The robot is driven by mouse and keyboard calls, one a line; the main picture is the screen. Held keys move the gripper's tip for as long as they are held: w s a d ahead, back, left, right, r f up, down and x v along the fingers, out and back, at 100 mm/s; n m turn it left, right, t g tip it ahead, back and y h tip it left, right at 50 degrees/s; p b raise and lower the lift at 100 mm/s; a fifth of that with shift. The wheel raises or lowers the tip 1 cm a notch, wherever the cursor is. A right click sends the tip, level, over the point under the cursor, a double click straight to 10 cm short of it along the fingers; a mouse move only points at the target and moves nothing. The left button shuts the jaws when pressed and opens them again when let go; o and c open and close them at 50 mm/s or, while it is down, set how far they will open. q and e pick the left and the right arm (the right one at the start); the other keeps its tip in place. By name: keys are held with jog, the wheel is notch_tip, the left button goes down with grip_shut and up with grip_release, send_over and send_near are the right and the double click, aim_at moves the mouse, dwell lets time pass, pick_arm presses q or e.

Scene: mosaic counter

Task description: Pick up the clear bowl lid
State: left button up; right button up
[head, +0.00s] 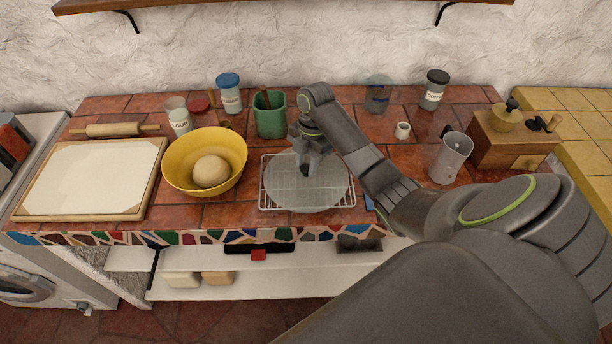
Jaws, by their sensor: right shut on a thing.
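The clear bowl lid (290,193) is a round, see-through disc over the wire cooling rack (351,200), near the counter's front edge. My right gripper (306,170) reaches down over the lid's middle and is shut on it, at what looks like its knob. The gripper hides the knob itself. I cannot tell whether the lid touches the rack or hangs just above it. The yellow bowl (235,180) stands to the left, uncovered, with a ball of dough (211,171) in it. My left gripper is not in view.
A green crock (270,118) with a utensil stands behind the rack. Left are a floured board (85,178) and a rolling pin (115,130). Right are a small white cup (402,130), a metal jug (451,158) and a wooden grinder (505,140). Several jars stand at the back.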

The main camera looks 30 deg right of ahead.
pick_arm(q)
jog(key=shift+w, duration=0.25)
pick_arm(e)
grip_shut()
jog(key=shift+r, duration=0.1)
